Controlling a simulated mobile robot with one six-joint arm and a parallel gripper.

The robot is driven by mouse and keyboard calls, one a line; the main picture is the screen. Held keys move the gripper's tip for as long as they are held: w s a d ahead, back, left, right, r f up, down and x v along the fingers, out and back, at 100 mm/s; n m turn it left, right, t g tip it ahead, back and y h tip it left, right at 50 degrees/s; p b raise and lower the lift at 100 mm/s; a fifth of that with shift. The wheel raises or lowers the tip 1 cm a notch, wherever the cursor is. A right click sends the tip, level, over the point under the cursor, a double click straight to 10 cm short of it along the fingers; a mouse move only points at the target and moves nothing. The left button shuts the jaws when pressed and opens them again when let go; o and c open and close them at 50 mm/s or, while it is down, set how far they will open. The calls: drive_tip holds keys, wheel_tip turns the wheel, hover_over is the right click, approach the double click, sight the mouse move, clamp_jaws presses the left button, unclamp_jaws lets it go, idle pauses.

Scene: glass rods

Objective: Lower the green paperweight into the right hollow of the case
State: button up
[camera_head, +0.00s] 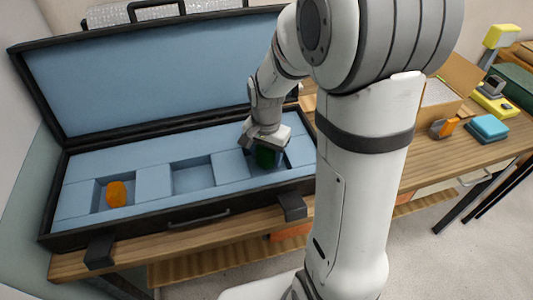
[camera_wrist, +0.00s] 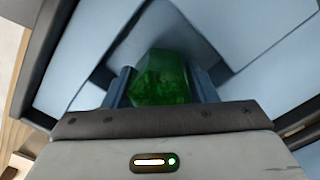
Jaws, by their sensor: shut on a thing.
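The green paperweight (camera_head: 266,156) is a dark green faceted glass piece at the right hollow of the case. My gripper (camera_head: 265,143) is shut on it from above. In the wrist view the paperweight (camera_wrist: 162,78) sits between the two fingers, with blue lining around it. The open case (camera_head: 120,228) is black with light blue lining and has three hollows in a row. The right hollow (camera_head: 283,160) is partly hidden by my gripper and the paperweight. I cannot tell whether the paperweight touches the hollow's floor.
An orange piece (camera_head: 116,194) sits in the left hollow. The middle hollow (camera_head: 193,176) is empty. The raised lid (camera_head: 150,80) stands behind.

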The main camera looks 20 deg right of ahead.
drive_tip(key=shift+f+b, duration=0.65)
drive_tip(key=shift+f, duration=0.3)
idle(0.3)
drive_tip(key=o, duration=1.2)
drive_tip(key=shift+o, duration=0.2)
drive_tip(key=shift+r, duration=0.1)
wheel_tip(320, 180, up, 8)
drive_tip(key=shift+f, duration=0.1)
drive_tip(key=s+r+n+t, duration=0.2)
drive_tip(key=s+r+n, duration=0.2)
drive_tip(key=s+n, duration=0.4)
drive_tip(key=s, duration=0.6)
drive_tip(key=shift+t, duration=0.3)
